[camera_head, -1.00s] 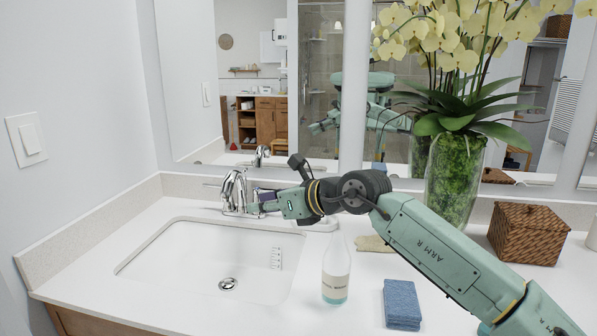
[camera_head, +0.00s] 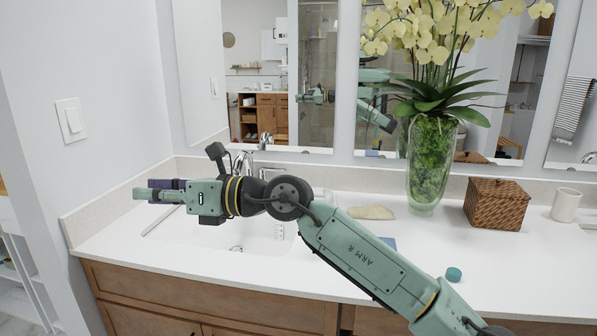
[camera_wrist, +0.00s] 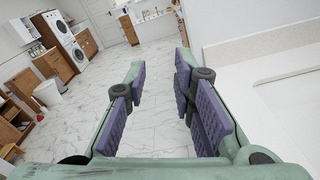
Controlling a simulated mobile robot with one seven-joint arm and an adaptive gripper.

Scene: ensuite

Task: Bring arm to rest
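My gripper (camera_head: 148,191) is at the end of my green arm, extended to the left over the left front part of the counter and sink area. In the wrist view my gripper (camera_wrist: 160,75) has its two purple-padded fingers apart, with only floor seen between them. It is open and empty. The arm crosses in front of the sink (camera_head: 262,246) and hides part of it and most of the tap (camera_head: 243,160).
The wall (camera_head: 110,100) stands left; open floor (camera_wrist: 158,110) shows in the wrist view.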

